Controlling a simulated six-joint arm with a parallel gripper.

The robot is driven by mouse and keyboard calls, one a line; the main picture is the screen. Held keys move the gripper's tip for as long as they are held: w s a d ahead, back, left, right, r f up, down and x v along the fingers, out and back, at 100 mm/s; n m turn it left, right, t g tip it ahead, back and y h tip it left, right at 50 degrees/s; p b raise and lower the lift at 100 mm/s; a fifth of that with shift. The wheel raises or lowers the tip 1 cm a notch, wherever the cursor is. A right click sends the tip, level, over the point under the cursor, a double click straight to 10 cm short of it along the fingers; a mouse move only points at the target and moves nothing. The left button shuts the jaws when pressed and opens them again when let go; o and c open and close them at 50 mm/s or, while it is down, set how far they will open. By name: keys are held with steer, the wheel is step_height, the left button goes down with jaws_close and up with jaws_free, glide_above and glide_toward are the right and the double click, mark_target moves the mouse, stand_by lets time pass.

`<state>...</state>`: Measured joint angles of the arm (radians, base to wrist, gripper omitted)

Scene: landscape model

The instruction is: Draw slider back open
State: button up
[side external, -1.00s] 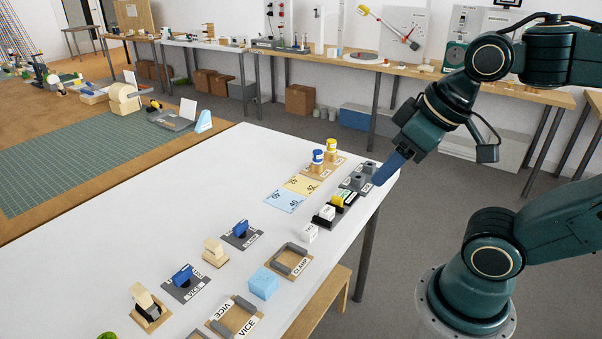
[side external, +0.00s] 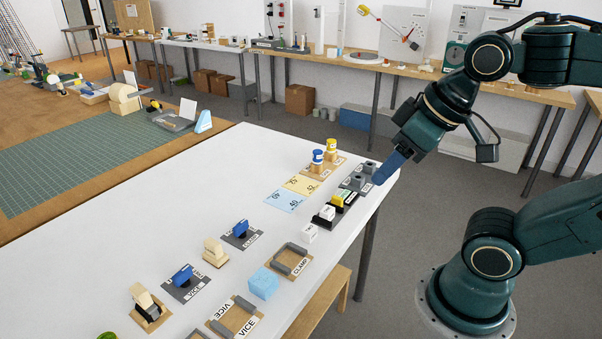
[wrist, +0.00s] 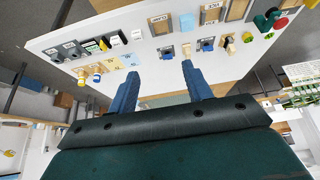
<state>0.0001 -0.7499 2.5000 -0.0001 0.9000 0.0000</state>
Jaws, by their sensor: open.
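I cannot tell for sure which thing is the slider. A dark grey base with two grey upright parts (side external: 358,178) sits at the table's right edge.
The white table (side external: 190,190) also carries blue and yellow-topped cylinders (side external: 318,160), numbered cards (side external: 285,200), a loose white block (side external: 310,233), a clamp frame (side external: 289,261), a vice frame (side external: 235,316) and a light blue block (side external: 263,283). Its middle left is clear.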

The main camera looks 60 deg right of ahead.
steer(key=shift+c, duration=1)
steer(key=g, duration=0.6)
glide_above(338, 197)
step_height(338, 197, down, 17)
step_height(338, 197, down, 14)
steer(key=shift+r, duration=0.2)
